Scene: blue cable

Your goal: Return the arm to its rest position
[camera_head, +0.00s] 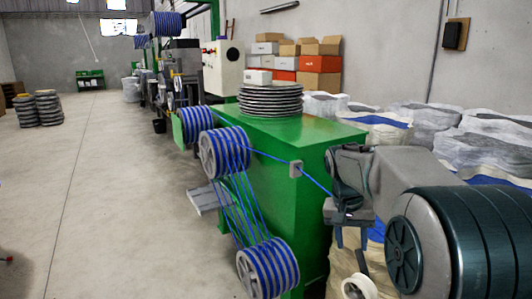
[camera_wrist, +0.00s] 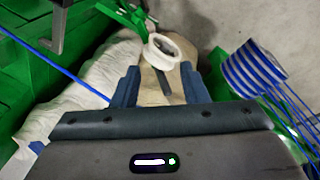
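My gripper (camera_head: 351,240) hangs beside the right side of the green machine (camera_head: 312,215), fingers pointing down. In the wrist view its two fingers (camera_wrist: 160,72) stand apart with nothing held between them. The blue cable (camera_head: 317,183) runs from a small grey guide block (camera_head: 296,169) on the machine towards my gripper, where its far end is hidden. In the wrist view the cable (camera_wrist: 60,70) runs from the upper left to near the left finger; I cannot tell if it touches. My arm extends at the right of the head view.
A white ring (camera_head: 358,287) lies below my gripper, in front of pale sacks. Blue-striped reels (camera_head: 225,151) with cable strands are left of the machine. Stacked grey discs (camera_head: 270,98) sit on its top. Bagged bundles (camera_head: 490,145) stand behind my arm.

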